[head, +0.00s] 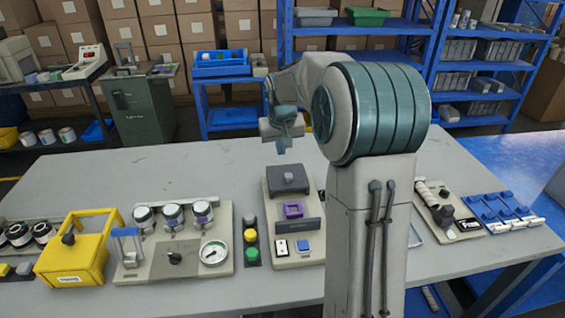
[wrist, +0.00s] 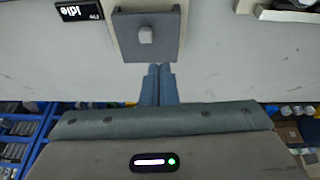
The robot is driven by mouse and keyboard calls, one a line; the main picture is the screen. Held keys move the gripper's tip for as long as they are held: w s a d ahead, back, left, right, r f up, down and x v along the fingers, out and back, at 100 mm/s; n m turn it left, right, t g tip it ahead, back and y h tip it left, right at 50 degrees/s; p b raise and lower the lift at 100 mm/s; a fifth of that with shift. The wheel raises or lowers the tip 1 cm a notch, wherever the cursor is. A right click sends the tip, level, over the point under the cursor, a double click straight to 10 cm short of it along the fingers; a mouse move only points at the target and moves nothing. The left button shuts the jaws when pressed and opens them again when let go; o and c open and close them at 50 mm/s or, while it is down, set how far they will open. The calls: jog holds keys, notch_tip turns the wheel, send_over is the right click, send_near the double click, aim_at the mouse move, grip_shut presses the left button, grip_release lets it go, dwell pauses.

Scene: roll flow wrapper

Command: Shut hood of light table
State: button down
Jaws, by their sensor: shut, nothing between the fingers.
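The light table appears to be the beige unit (head: 273,188) in the middle of the bench. Its dark grey hood (head: 287,178) seems folded back at the far end, leaving a purple frame (head: 293,210) uncovered. In the wrist view the hood (wrist: 130,40) is a grey panel with a pale knob (wrist: 146,34). My gripper (head: 283,148) points down just beyond the hood's far edge, above the bench. Its blue fingers (wrist: 158,75) are together and empty, close to the hood's edge. I cannot tell whether they touch it.
A black "Idle" display (wrist: 78,11) lies beside the light table. A button strip (head: 250,242) and a gauge panel (head: 180,250) stand to its left, with a yellow box (head: 75,255) farther left. The bench top (head: 140,170) behind these is clear.

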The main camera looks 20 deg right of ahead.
send_near(286, 168)
jog(key=shift+m, duration=0.3)
jog(key=p+x, duration=0.1)
jog(key=x, duration=0.4)
jog(key=shift+w, duration=0.2)
jog(key=shift+s+f+p, duration=0.15)
jog(key=shift+f+p, duration=0.05)
jog(key=shift+p, duration=0.2)
jog(key=shift+s+a+r, duration=0.1)
jog(key=shift+s+a, duration=0.05)
jog(key=shift+s, duration=0.85)
jog(key=shift+s+a+p, duration=0.15)
jog(key=shift+s+p, duration=0.15)
jog(key=shift+s, duration=0.4)
